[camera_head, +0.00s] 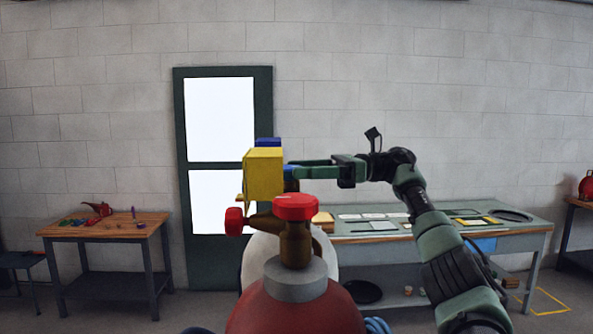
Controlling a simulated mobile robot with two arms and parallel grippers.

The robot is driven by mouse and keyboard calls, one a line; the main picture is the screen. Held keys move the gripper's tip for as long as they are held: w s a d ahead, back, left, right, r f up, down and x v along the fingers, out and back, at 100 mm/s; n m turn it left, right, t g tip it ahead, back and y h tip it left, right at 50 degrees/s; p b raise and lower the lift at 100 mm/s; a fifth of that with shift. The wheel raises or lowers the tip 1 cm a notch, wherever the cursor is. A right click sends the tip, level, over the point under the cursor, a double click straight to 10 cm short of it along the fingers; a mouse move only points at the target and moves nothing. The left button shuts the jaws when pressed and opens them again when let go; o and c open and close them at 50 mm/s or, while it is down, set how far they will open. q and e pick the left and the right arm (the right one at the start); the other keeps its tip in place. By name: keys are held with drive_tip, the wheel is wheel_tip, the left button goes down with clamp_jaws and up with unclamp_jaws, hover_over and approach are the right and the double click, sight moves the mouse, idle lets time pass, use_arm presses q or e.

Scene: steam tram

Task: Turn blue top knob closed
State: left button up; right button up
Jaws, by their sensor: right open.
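A dark blue block-like part (268,142) shows just above and behind a yellow box (263,175); I cannot tell for sure that it is the blue top knob. A smaller bright blue patch (289,172) shows at the right side of the yellow box, by the fingertips of my right gripper (305,168). My right gripper is open and points left, its fingers level with the yellow box. I cannot tell whether the fingers touch the blue patch or what lies between them. My left gripper is not in view.
Close in front stands a red tank (297,312) with a brass valve (294,245), a red top knob (295,206) and a red side knob (234,221). A workbench (525,229) stands behind on the right, a wooden table (90,230) on the left. A door (180,150) is behind.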

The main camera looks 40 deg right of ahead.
drive_tip(key=shift+x, duration=0.8)
drive_tip(key=shift+s, duration=0.1)
